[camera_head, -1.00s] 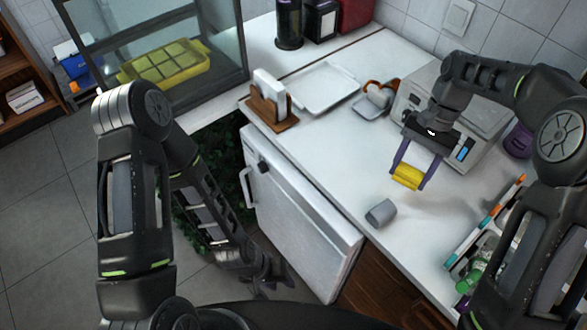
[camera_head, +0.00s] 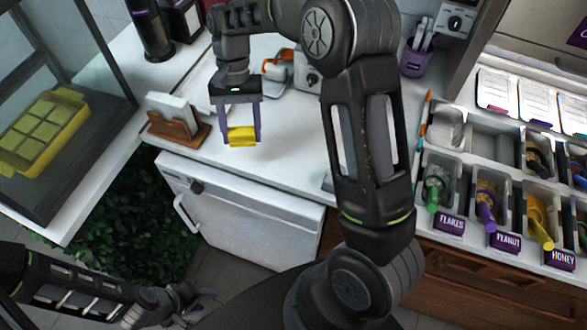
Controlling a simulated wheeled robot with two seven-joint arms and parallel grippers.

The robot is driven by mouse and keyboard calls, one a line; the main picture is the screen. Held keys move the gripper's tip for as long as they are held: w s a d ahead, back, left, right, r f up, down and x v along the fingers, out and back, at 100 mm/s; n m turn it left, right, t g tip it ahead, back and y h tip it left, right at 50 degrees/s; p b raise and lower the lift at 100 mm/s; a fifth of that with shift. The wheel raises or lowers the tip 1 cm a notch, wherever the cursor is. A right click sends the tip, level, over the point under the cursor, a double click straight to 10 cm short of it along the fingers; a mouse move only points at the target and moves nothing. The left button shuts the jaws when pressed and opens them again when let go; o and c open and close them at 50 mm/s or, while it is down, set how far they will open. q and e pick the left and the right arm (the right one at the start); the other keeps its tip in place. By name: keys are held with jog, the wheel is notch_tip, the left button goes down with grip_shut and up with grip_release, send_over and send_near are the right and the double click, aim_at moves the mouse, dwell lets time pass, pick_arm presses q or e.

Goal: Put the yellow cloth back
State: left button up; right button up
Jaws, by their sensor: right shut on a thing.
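The yellow cloth (camera_head: 242,140) is a small rolled or folded piece. My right gripper (camera_head: 241,128) is shut on it, with purple fingers on either side, and holds it over the white counter (camera_head: 290,150). Whether the cloth touches the counter is hard to tell. My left gripper (camera_head: 195,302) hangs low at the bottom left, below the counter and away from the cloth. It is small and dark, so its opening is unclear.
A wooden holder (camera_head: 179,130) with white cards stands left of the cloth. Topping bins with scoops (camera_head: 487,205) line the right side. A purple cup (camera_head: 414,60) stands behind my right arm. A glass case with a yellow tray (camera_head: 42,132) is far left.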

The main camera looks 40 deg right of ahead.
jog(key=s+d+r+m+t+y+b, duration=0.1)
jog(key=s+d+r+m+b, duration=0.2)
jog(key=s+d+m+b, duration=0.2)
jog(key=s+d, duration=0.3)
jog(key=s, duration=0.2)
jog(key=shift+s+y, duration=0.2)
jog(key=shift+y, duration=0.1)
jog(key=shift+d+f, duration=0.1)
jog(key=shift+f, duration=0.05)
notch_tip(320, 180, down, 6)
jog(key=shift+r+b, duration=0.15)
jog(key=shift+b, duration=0.6)
jog(key=shift+f, duration=0.2)
jog(key=shift+f, duration=1.85)
